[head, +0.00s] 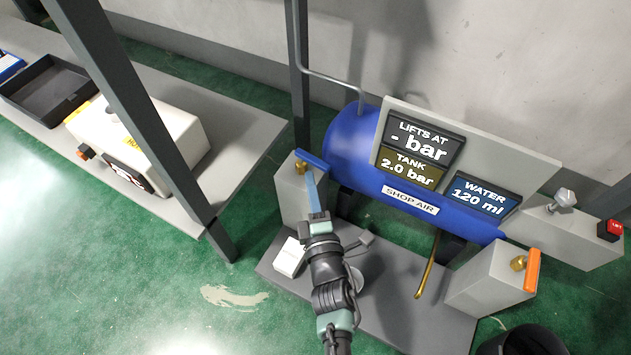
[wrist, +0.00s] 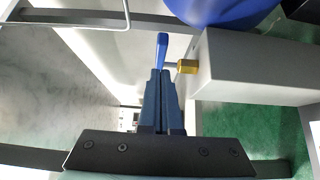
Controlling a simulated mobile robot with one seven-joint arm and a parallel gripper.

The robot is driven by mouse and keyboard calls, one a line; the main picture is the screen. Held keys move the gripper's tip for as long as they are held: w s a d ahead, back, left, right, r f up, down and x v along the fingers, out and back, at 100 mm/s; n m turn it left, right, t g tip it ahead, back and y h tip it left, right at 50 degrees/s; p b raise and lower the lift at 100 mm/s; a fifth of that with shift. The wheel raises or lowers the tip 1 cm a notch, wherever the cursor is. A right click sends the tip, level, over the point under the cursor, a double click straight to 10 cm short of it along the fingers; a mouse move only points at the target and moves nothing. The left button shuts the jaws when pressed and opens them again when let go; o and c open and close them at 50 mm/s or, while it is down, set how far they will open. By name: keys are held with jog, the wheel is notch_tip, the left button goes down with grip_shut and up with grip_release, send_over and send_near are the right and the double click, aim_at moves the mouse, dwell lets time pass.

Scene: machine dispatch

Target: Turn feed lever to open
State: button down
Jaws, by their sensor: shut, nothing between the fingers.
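A blue lever (head: 315,160) sits on a brass fitting (head: 300,167) at the top of the left grey box (head: 292,195), beside the blue tank; no label naming it is readable. My gripper (head: 310,174) is shut and empty, its fingertips close by the lever. In the wrist view the blue lever (wrist: 161,48) stands just beyond the tips of the shut fingers (wrist: 160,73), with the brass fitting (wrist: 187,66) to its right. I cannot tell whether the fingers touch the lever.
The blue tank (head: 345,135) carries panels reading "2.0 bar" and "120 ml". An orange lever (head: 532,270) is on the right grey box (head: 490,283). A dark post (head: 300,80) rises behind the left box. A bench (head: 245,150) stands at left, with green floor between.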

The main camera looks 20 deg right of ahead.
jog(key=shift+w+d, duration=0.4)
jog(key=shift+d, duration=0.25)
